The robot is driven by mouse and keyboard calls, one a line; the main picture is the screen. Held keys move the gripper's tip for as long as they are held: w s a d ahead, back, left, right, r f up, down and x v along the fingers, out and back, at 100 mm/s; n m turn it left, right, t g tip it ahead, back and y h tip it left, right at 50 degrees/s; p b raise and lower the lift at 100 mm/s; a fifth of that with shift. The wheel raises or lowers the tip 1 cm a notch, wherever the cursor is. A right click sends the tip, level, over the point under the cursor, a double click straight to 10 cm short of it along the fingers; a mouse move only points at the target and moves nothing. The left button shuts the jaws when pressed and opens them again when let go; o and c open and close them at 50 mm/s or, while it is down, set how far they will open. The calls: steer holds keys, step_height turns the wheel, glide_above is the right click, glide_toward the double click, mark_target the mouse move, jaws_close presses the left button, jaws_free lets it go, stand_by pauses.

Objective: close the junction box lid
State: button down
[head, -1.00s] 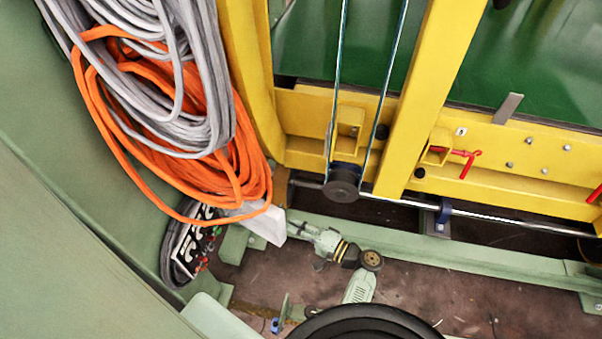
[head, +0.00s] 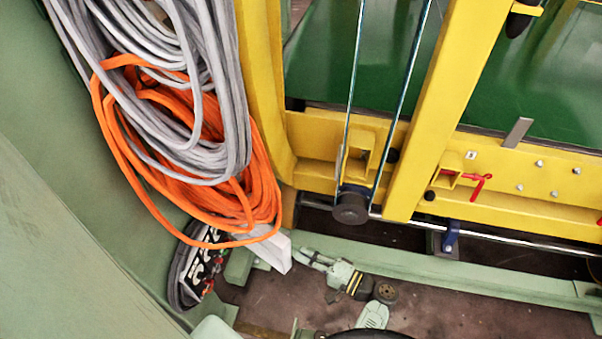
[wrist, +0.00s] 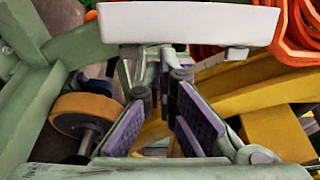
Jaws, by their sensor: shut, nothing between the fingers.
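A white box-like thing (head: 275,249) sits at the lower left in the head view, partly behind orange cable. It also shows as a pale slab with small grey tabs across the top of the wrist view (wrist: 188,24). It may be the junction box or its lid; I cannot tell how far the lid stands open. My gripper (head: 306,254) is just right of the white thing in the head view. In the wrist view my gripper (wrist: 163,80) has purple-padded fingers, shut and empty, below the slab. I cannot tell whether they touch it.
Orange cable (head: 262,190) and grey cable (head: 215,110) hang above the white thing. A dark control panel (head: 193,264) is at its lower left. A yellow frame (head: 430,120) with a pulley (head: 351,207) stands to the right. A green beam (head: 440,264) crosses the brown floor.

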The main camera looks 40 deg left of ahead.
steer(key=d, duration=1)
steer(key=w+a+r+g+b, duration=0.1)
steer(key=w+a+r+b, duration=0.1)
steer(key=w+a+b, duration=0.4)
steer(key=s+a+p, duration=0.3)
steer(key=a+p, duration=0.1)
steer(key=a, duration=0.7)
steer(key=shift+a+n+p, duration=0.3)
steer(key=shift+p, duration=0.1)
steer(key=shift+s, duration=0.2)
